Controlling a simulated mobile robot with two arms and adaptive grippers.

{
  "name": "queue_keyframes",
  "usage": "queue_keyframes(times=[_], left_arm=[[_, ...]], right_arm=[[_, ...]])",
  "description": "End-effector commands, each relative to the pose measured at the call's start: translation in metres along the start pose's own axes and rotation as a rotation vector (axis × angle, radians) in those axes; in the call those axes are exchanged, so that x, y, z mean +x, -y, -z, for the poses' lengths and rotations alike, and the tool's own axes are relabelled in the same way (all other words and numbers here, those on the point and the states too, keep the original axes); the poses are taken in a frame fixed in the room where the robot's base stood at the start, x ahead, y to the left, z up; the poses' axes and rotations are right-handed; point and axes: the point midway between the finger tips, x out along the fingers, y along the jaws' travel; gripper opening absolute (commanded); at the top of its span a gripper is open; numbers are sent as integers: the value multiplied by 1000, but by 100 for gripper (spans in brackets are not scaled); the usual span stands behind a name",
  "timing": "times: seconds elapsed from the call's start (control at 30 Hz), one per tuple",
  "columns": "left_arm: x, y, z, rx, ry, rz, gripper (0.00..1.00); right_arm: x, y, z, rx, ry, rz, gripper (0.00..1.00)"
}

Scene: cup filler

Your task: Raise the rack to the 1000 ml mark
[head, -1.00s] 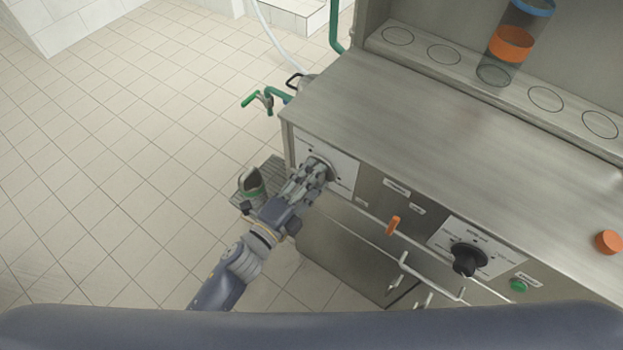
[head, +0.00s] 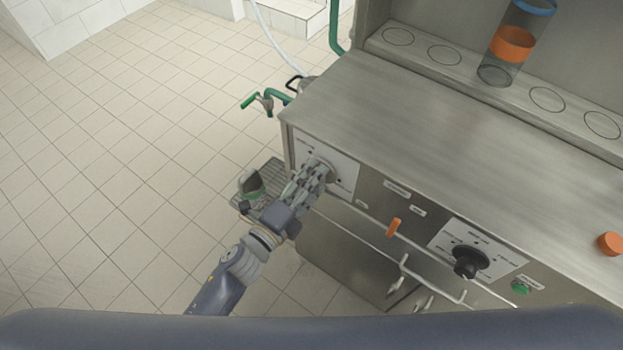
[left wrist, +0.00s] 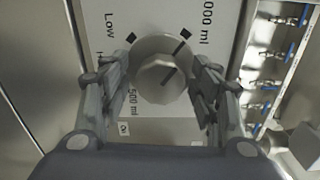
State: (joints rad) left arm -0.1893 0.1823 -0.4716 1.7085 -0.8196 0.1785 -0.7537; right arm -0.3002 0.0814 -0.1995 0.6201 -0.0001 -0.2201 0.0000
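A round grey knob (left wrist: 160,82) sits on a white dial plate (left wrist: 150,15) at the left end of the machine front. The plate carries black diamond marks and the words "Low", "500 ml" and a cut-off "000 ml". The knob's dark line points up and right, toward the side of the "000 ml" mark. My left gripper (left wrist: 162,80) has its fingers on both sides of the knob, seemingly open with small gaps. In the head view the left gripper (head: 321,170) hides most of the knob. My right gripper is not in view. I cannot tell which part is the rack.
A clear cylinder with orange and blue parts (head: 511,44) stands on the back ledge. Pipes run along the front. The floor left is free.

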Motion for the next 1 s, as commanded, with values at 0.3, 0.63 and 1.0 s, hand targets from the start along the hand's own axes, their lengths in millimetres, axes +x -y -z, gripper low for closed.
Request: queue_keyframes(times=[0.3,0.63,1.0], left_arm=[[-2,0,0,-1,0,0,59],[-49,-1,0,-3,0,-3,59],[-109,0,0,-2,1,-1,59]], right_arm=[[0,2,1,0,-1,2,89],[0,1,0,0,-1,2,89],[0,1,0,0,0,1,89]])
